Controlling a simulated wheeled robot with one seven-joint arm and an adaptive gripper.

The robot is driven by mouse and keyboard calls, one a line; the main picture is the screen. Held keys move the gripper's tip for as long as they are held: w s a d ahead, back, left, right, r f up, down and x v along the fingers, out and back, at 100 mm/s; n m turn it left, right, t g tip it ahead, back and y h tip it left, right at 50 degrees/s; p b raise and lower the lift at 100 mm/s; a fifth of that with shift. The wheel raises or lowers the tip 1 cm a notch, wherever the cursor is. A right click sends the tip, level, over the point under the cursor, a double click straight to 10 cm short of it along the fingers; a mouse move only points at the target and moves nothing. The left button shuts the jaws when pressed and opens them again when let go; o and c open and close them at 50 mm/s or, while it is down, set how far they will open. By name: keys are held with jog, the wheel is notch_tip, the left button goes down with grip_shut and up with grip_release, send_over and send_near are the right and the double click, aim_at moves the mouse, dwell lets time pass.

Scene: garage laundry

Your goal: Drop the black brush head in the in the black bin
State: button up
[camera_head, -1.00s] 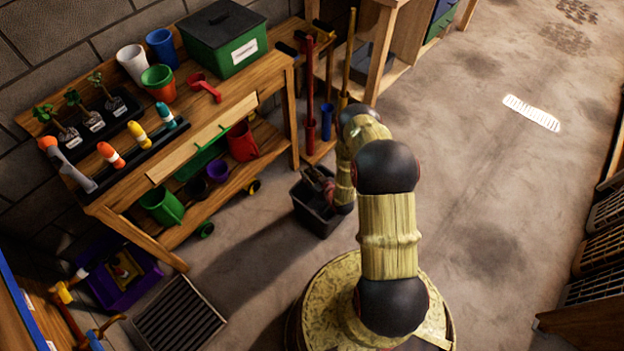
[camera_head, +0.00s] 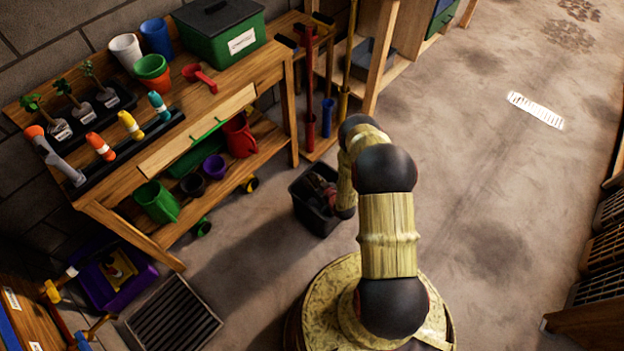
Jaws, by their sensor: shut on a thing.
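The black bin (camera_head: 311,215) stands on the floor beside the right end of the workbench, just beyond my base. My gripper (camera_head: 321,190) points down at the bin's mouth, and its dark red parts show within the rim outline. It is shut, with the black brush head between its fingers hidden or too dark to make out. My arm covers the bin's right side. I cannot tell how deep the gripper sits.
The wooden workbench (camera_head: 150,160) at left holds cups, seedlings, bottles and a green box (camera_head: 222,45). Long-handled tools (camera_head: 308,100) stand behind the bin. A purple crate (camera_head: 120,285) and a floor grate (camera_head: 172,318) lie at lower left.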

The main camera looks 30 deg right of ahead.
jog(key=shift+f+b, duration=0.45)
jog(key=shift+f, duration=0.3)
jog(key=o, duration=1.3)
jog(key=shift+c, duration=0.2)
jog(key=v, duration=1.1)
jog(key=shift+s+d+r, duration=0.1)
jog(key=shift+s, duration=0.05)
jog(key=shift+s+r, duration=0.15)
jog(key=shift+s, duration=0.15)
